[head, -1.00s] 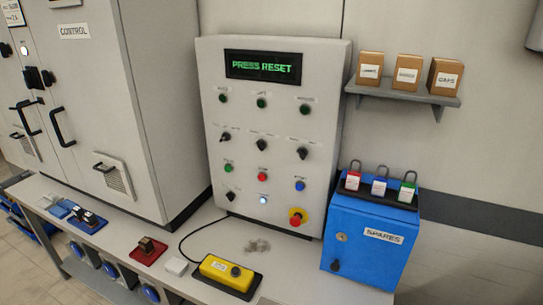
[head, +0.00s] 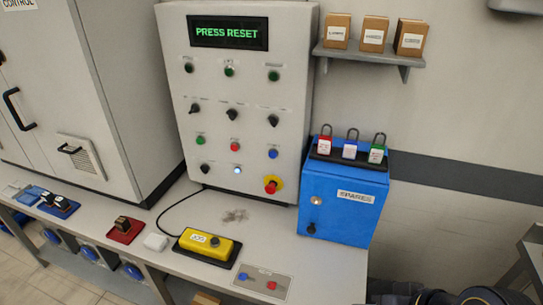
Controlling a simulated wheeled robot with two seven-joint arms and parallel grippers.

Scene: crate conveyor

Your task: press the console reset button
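The grey console (head: 240,110) stands on the bench with its display (head: 228,33) reading PRESS RESET in green. Its lower part has a green button (head: 200,141), a red button (head: 235,146), a blue button (head: 273,154) and a lit white button (head: 237,170). The small labels above them are too small to read, so I cannot tell which one is marked reset. A red mushroom button (head: 271,186) on a yellow ring sits at lower right.
A yellow pendant box (head: 208,245) with a cable lies before the console. A plate with a blue and a red button (head: 262,281) is at the bench front. The blue spares box (head: 345,200) with padlocks stands right. A shelf (head: 368,56) holds cartons.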

